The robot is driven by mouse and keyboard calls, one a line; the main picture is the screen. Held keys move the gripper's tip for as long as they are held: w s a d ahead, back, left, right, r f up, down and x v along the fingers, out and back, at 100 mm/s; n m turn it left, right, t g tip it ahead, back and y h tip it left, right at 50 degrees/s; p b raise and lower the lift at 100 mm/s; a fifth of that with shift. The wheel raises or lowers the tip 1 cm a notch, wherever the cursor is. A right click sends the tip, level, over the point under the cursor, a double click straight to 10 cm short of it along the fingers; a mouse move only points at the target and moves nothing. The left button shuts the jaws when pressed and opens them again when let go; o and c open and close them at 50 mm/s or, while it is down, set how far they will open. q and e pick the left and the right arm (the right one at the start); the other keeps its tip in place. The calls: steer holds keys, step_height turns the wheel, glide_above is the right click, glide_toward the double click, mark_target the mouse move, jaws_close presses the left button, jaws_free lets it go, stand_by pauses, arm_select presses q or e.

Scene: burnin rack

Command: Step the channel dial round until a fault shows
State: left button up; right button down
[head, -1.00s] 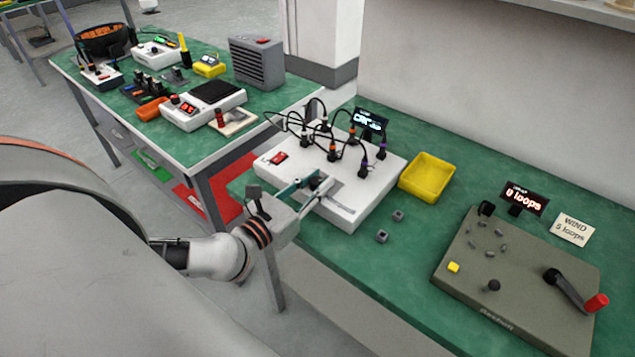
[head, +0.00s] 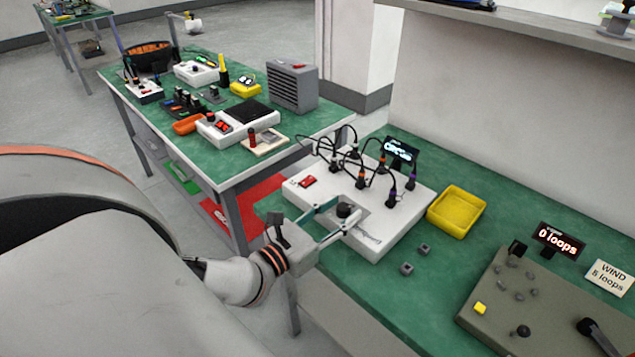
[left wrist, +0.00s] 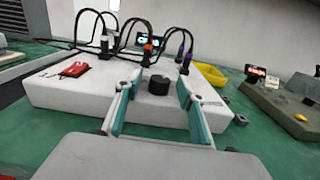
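The channel dial (head: 347,211) is a short black knob on the front of a white box (head: 384,243); it also shows in the left wrist view (left wrist: 158,85). My left gripper (head: 333,217) is open, its two teal-lined fingers pointing at the dial. In the left wrist view the fingertips lie on either side of the dial, with gaps visible. A small dark display (head: 401,152) behind the box shows cyan characters that I cannot read surely. My right gripper is not in view.
Black cables with orange and purple plugs (head: 362,180) arch over the box, beside a red switch (head: 307,181). A yellow tray (head: 457,211), small grey blocks (head: 407,269) and a winding board (head: 490,306) lie to the right. Another equipment table stands behind left.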

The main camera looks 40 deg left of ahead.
arm_select(q)
steer(key=s, duration=1)
steer(key=shift+s+a, duration=0.25)
steer(key=shift+a, duration=0.2)
